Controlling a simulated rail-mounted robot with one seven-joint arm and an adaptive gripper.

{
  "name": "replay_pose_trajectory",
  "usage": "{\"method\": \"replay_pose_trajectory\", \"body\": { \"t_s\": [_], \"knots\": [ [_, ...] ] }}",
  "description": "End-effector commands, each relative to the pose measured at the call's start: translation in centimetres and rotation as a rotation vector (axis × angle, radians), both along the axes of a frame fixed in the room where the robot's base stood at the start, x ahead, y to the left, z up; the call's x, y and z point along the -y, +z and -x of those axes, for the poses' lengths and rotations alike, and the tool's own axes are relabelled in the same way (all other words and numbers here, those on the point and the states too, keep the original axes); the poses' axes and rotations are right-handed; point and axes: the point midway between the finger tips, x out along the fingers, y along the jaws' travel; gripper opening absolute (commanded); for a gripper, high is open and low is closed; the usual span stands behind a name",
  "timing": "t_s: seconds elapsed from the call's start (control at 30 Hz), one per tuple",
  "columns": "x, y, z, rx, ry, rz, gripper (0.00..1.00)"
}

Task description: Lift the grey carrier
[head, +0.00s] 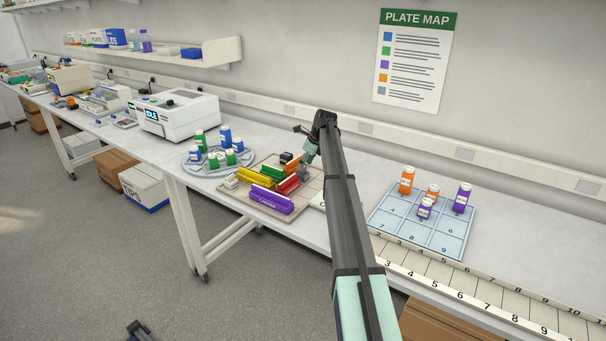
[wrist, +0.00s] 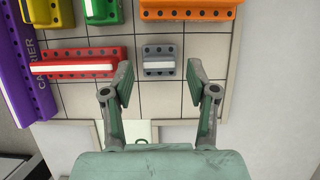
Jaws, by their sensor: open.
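The grey carrier (wrist: 159,69) is a short block with dark holes and a white bar across it. It lies on the gridded tray (wrist: 82,125) in the wrist view. My gripper (wrist: 158,82) is open, its two fingers on either side of the carrier with a gap at each side. I cannot tell from this view how high the fingers are above the tray. In the head view my gripper (head: 306,160) is low over the tray's right part, and I cannot clearly separate the carrier from it there.
The red carrier (wrist: 80,67) lies just left of the left finger. The orange carrier (wrist: 190,13) lies beyond the grey one. Green (wrist: 104,10), yellow (wrist: 38,12) and purple (wrist: 25,78) carriers lie further left. Bare bench (wrist: 275,90) is right of the tray.

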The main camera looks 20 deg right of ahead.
Motion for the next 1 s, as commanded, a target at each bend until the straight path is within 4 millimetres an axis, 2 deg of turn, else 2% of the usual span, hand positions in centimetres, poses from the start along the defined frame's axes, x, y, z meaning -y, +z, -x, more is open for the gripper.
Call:
{"method": "replay_pose_trajectory", "body": {
  "t_s": [0.27, 0.6, 0.87, 0.9, 1.0],
  "knots": [
    [-0.3, -1.1, -0.4, -0.001, 0.001, 0.0, 0.58],
    [-1.2, -4.9, -1.7, 0.0, 0.001, 0.0, 0.58],
    [-1.3, -5.4, -1.7, 0.0, 0.001, 0.0, 0.58],
    [-1.3, -5.3, -1.8, 0.0, 0.001, 0.0, 0.44],
    [-1.3, -5.3, -1.7, 0.0, 0.001, 0.0, 0.11]
  ]
}}
